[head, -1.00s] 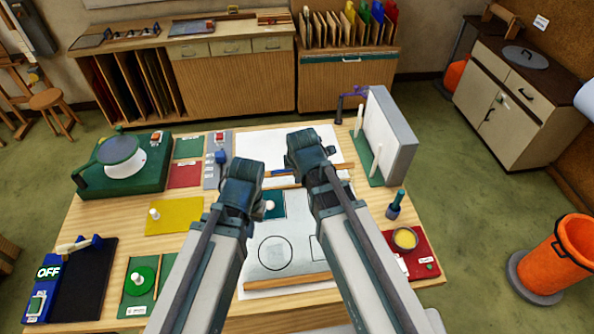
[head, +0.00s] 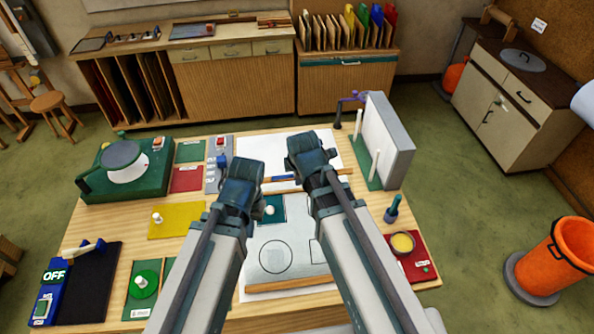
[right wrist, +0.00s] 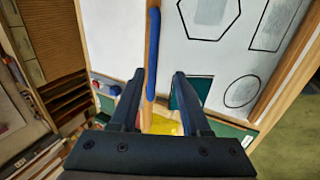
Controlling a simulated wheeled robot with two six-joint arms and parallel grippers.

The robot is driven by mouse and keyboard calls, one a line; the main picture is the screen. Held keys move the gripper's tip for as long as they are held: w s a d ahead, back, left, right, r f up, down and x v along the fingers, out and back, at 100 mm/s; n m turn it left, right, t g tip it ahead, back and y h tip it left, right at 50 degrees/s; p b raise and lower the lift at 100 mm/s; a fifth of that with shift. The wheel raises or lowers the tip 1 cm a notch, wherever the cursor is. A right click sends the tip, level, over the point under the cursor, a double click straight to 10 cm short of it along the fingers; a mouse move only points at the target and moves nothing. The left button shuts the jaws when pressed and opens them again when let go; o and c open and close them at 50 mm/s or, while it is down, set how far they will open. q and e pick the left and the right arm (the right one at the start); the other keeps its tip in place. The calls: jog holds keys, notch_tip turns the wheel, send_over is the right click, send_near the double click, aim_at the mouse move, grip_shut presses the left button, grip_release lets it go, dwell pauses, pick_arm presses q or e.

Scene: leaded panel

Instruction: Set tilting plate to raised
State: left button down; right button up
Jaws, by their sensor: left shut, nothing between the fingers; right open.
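None of the things carries a readable name as the tilting plate. A grey round plate (head: 119,154) sits over a white drum on the green machine (head: 152,182) at the bench's back left; it looks roughly level, though its exact tilt is unclear. My left gripper (head: 243,170) is shut and empty over the middle of the bench, to the right of the green machine and apart from it. My right gripper (head: 305,147) is over the bench's back middle. In the right wrist view it (right wrist: 157,88) is open, with a blue and wooden bar (right wrist: 152,55) in line with the gap.
A grey upright panel (head: 392,140) stands on a green base at the bench's right. A switch box (head: 218,165), a yellow mat (head: 177,218) and a blue device reading OFF (head: 46,300) lie on the left. A drawing sheet (head: 290,240) covers the middle.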

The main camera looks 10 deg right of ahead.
jog(key=p+v, duration=0.2)
jog(key=v, duration=0.2)
jog(key=shift+r+p, duration=0.1)
jog(key=shift+p, duration=0.3)
jog(key=shift+s, duration=0.1)
